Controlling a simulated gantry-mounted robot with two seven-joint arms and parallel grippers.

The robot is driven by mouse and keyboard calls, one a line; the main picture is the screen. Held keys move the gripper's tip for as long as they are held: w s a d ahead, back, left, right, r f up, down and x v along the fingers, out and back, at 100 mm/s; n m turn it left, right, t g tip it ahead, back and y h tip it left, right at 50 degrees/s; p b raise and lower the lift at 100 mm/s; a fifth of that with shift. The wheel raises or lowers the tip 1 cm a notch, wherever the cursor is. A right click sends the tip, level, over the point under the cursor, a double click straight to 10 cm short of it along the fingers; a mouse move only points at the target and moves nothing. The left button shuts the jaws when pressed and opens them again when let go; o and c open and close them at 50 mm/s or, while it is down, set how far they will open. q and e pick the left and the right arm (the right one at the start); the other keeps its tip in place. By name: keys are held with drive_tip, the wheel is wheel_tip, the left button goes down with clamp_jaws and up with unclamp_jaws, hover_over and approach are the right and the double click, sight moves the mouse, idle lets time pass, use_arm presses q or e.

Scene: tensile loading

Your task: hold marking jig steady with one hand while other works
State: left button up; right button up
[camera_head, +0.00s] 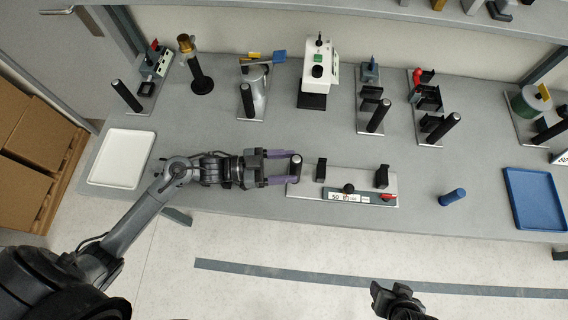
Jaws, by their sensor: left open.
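The marking jig (308,190) is a light metal plate near the table's front edge. It has black blocks, a black knob (348,188), a small label panel and a red part at its right end. A black post (297,162) stands at its left end. My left gripper (287,168) reaches in from the left with its purple fingers open, on either side of the post; I cannot tell if they touch it. My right gripper (392,296) shows only in part at the bottom, dark and away from the table; its jaw state is unclear.
A blue cylinder (452,196) lies right of the jig, and a blue tray (535,200) sits farther right. A white tray (122,158) is at the left. Several fixtures with black posts and a white device (318,72) line the back. The table between them and the jig is clear.

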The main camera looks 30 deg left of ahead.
use_arm(q)
drive_tip(key=shift+x, duration=2.4)
drive_tip(key=shift+r, duration=0.15)
clamp_jaws()
